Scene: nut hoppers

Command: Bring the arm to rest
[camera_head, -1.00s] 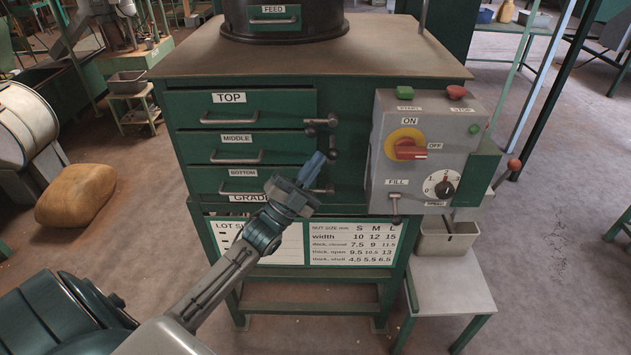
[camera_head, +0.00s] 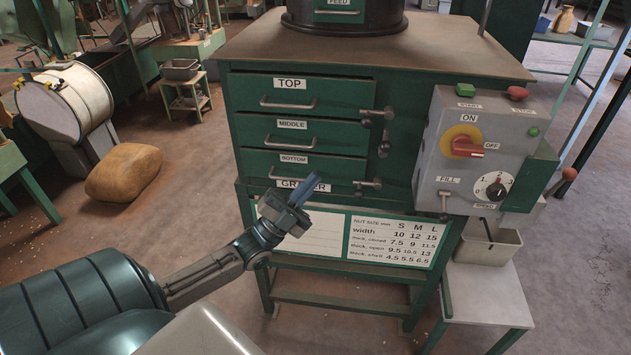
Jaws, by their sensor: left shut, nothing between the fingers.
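My left gripper (camera_head: 304,191) is at the end of my left arm, which comes in from the lower left. Its blue fingers are together with nothing between them. It is in front of the green grader cabinet (camera_head: 362,95), below the drawer labelled BOTTOM (camera_head: 300,170), and covers part of the GRADER label. I cannot tell how far it is from the cabinet front. My right gripper does not show.
The grey control box (camera_head: 437,165) has a red switch (camera_head: 468,149), a dial (camera_head: 494,190) and a FILL lever (camera_head: 444,205). Small latches (camera_head: 370,183) stick out beside the drawers. A white table (camera_head: 487,296) stands at the right. A tan sack (camera_head: 124,173) lies on the floor.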

